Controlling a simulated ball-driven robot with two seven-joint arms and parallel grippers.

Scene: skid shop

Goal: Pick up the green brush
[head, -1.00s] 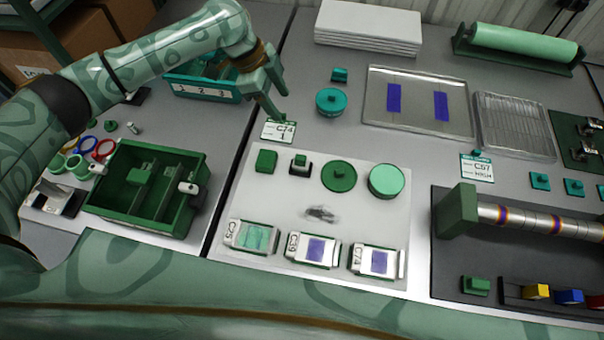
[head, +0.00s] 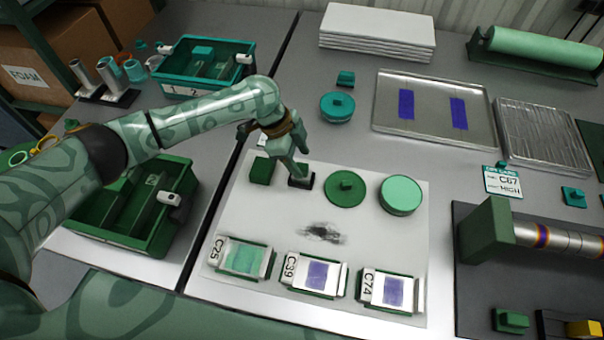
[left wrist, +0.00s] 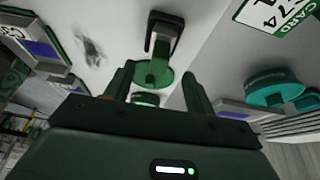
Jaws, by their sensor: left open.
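A small green-topped piece with a dark base (head: 302,183) stands on the white mat (head: 240,215), between a green block (head: 262,170) and a dark green round lid (head: 345,188). It seems to be the green brush, but I cannot be sure. My left gripper (head: 294,170) is just above it and covers most of it in the head view. In the left wrist view, my left gripper (left wrist: 157,85) is open with nothing between its fingers. The dark-based piece (left wrist: 163,35) shows ahead at the top, apart from the fingers. My right gripper is not in view.
A light green round jar (head: 401,195) stands right of the lid. Several card holders (head: 315,274) line the mat's front. A dark smudge (head: 322,232) marks its middle. A green divided tray (head: 110,236) is left, a teal round jar (head: 337,107) behind.

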